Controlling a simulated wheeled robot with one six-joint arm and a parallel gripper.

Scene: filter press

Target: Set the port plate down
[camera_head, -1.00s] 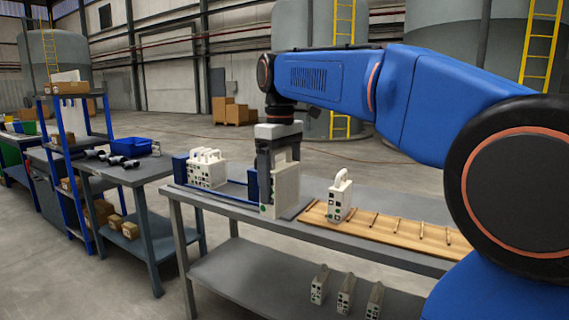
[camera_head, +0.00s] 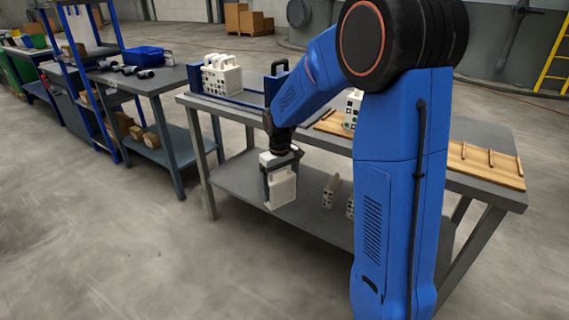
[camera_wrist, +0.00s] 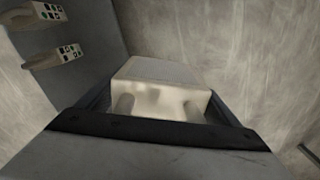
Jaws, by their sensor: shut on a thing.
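My gripper (camera_head: 279,165) is shut on a white port plate (camera_head: 283,188), which hangs below it in front of the table, at about the height between tabletop and lower shelf. In the wrist view the held port plate (camera_wrist: 160,85) sits between the fingers, with floor and shelf beyond it. Other port plates stand in a blue rack (camera_head: 240,97) on the table's left. One port plate (camera_head: 352,108) stands on the wooden slotted board (camera_head: 470,162), partly hidden by my arm. More port plates (camera_head: 329,192) stand on the lower shelf (camera_head: 240,180); two show in the wrist view (camera_wrist: 55,57).
The grey table (camera_head: 495,190) has its front edge behind my gripper. A second table with dark fittings and a blue bin (camera_head: 143,56) stands at the left, beside a blue shelf rack. The floor in front is clear.

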